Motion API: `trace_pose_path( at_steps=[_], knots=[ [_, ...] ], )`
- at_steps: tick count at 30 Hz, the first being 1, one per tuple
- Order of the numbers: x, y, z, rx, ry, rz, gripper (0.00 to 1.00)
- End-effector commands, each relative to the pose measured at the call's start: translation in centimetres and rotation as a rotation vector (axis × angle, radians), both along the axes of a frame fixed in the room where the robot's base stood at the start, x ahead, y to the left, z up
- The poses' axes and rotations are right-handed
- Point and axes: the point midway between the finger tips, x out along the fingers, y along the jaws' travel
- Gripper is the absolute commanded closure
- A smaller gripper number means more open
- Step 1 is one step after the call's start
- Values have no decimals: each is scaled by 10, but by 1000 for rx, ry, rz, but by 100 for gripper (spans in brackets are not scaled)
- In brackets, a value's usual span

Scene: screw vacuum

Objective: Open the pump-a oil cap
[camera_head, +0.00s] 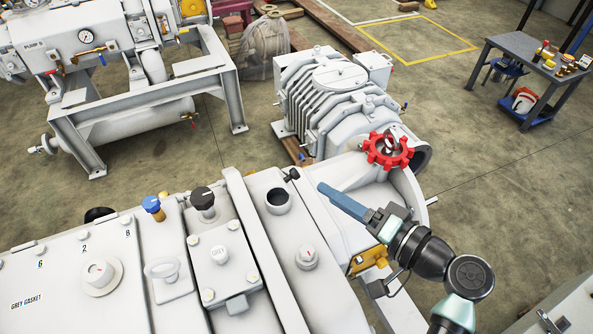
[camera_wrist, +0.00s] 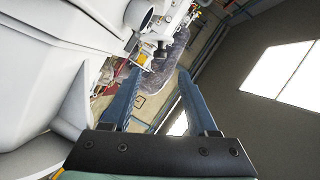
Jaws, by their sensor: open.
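A large grey-white machine (camera_head: 140,250) fills the lower left of the head view, with several caps and knobs on top. No label marks an oil cap, so I cannot tell which is the pump-a oil cap. Its top carries a black knob (camera_head: 203,200), a blue cap (camera_head: 153,207), an open dark-mouthed port (camera_head: 278,200) and a round light knob (camera_head: 307,257). My gripper (camera_head: 322,187) is right of the port, apart from it, its blue fingers pointing up-left. In the wrist view my gripper (camera_wrist: 159,73) is open, with nothing between the fingers.
A red handwheel (camera_head: 388,150) stands just beyond my gripper. A ribbed grey machine (camera_head: 335,100) is behind it. Another machine labelled pump B (camera_head: 60,45) stands upper left. A dark table (camera_head: 530,55) with small items is upper right. Open floor lies at right.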

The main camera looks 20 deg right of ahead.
Motion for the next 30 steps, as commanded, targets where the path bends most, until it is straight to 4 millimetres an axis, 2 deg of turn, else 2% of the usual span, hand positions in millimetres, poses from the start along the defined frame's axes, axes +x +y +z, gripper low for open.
trace_pose_path(
  at_steps=[9, 15, 21, 28, 30],
  knots=[
    [62, 25, -12, 2, 1, 4, 41],
    [87, 36, -17, 1, 2, 3, 41],
    [96, 39, -19, 0, 2, 1, 41],
    [97, 39, -19, 0, 2, 1, 41],
    [97, 39, -19, 0, 2, 1, 52]
  ],
)
